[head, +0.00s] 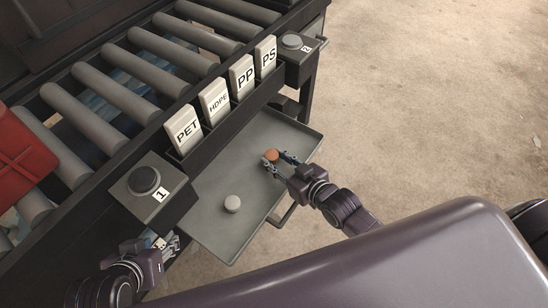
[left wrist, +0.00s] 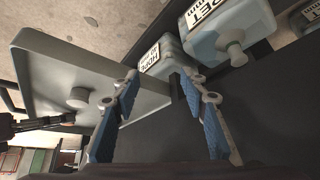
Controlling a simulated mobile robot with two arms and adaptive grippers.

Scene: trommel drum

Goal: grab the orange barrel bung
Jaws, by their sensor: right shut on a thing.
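The orange barrel bung (head: 271,155) is a small round orange piece over the right part of the grey metal tray (head: 215,235) in the head view. My right gripper (head: 277,158) is shut on it, with a finger on either side. I cannot tell if the bung still touches the tray. My left gripper (head: 170,243) is at the lower left, beside and below the tray's left end. In the left wrist view its blue-padded fingers (left wrist: 160,95) are apart with nothing between them.
A white bung (head: 232,203) sits on the tray; it also shows in the left wrist view (left wrist: 78,97). Label cards (head: 214,100), box 1 (head: 145,190) and box 2 (head: 297,50) line the roller conveyor (head: 130,65). A red crate (head: 20,160) lies on the rollers.

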